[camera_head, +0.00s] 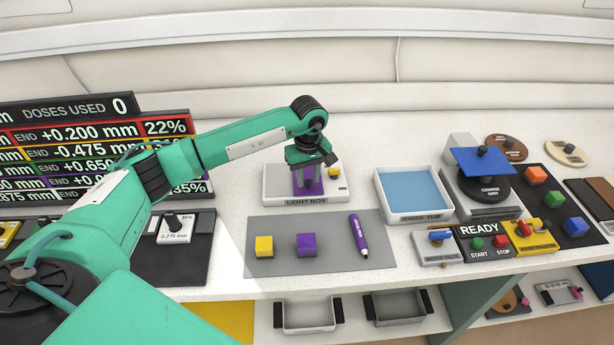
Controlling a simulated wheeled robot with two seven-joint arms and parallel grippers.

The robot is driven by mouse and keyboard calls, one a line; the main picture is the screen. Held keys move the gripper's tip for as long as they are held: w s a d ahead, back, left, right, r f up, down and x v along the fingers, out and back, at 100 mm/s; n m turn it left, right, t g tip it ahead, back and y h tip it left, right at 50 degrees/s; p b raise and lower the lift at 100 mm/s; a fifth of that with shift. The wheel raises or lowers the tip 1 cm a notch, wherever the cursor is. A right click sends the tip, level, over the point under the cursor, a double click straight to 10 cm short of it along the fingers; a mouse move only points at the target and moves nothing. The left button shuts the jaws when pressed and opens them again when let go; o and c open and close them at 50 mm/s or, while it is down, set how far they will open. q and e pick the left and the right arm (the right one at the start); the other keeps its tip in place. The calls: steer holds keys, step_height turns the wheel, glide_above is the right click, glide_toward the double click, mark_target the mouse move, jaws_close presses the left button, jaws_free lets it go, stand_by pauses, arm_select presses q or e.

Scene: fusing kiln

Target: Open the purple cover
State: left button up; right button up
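My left gripper (308,176) points down over the light box (278,184), with its fingers a little apart. A purple piece (310,189) shows at and between the fingertips on the light box; the gripper hides most of it. I cannot tell whether the fingers touch it or whether it is a cover. A purple block (307,245) and a purple pen (358,235) lie on the grey mat (280,226) in front. My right gripper is not in view.
A yellow block (333,170) sits on the light box, right of the gripper. A yellow cube (264,246) lies on the mat. The rinse tub (413,192) and a control panel (482,242) stand to the right. A display board (80,145) stands at left.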

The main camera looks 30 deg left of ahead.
arm_select(q)
steer(key=shift+o, duration=0.5)
steer(key=shift+r, duration=0.3)
step_height(320, 180, up, 13)
steer(key=b, duration=0.3)
steer(key=shift+b, duration=0.35)
